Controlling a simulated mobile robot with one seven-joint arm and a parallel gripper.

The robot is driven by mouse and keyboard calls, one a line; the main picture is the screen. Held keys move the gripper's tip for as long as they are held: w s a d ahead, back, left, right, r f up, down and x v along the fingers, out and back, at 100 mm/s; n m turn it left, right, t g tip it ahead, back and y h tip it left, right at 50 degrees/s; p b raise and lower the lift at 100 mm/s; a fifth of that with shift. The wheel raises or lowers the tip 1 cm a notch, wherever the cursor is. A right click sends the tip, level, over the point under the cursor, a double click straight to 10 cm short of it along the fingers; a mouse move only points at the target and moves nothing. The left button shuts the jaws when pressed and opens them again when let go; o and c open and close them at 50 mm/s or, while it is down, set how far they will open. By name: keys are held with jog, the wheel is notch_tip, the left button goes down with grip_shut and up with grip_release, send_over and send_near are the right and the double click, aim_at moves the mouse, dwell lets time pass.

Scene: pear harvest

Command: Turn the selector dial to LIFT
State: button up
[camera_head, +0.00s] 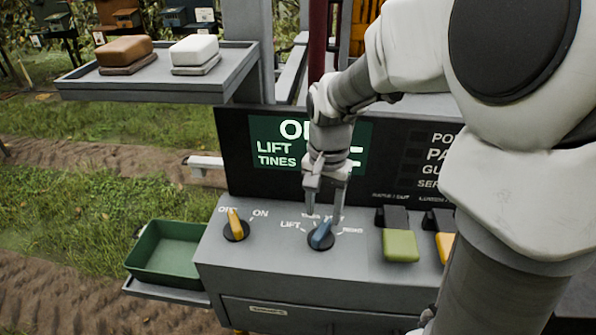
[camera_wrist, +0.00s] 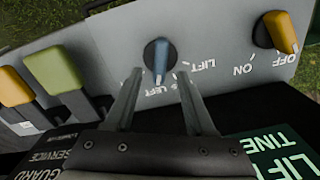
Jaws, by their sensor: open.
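The selector dial (camera_head: 321,236) has a blue pointer knob on a dark round base, on the sloped grey panel. White labels ring it, with LIFT (camera_head: 290,225) on its left in the head view. The knob points up and slightly right there, away from LIFT. My gripper (camera_head: 325,213) is over the dial from behind, fingers pointing down. In the wrist view, the dial (camera_wrist: 159,62) lies ahead of and between the two spread fingertips, and the LIFT label (camera_wrist: 203,66) is to its right. The gripper is open and empty; in the head view the fingers partly hide the upper labels.
A yellow OFF/ON knob (camera_head: 236,225) is left of the dial. A green lever (camera_head: 400,245) and a yellow lever (camera_head: 446,246) are to the right. A dark display (camera_head: 262,135) stands behind. A green bin (camera_head: 170,252) sits left of the panel.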

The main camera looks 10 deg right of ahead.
aim_at(322, 227)
jog(key=shift+f, duration=2.15)
jog(key=shift+c, duration=0.3)
grip_shut()
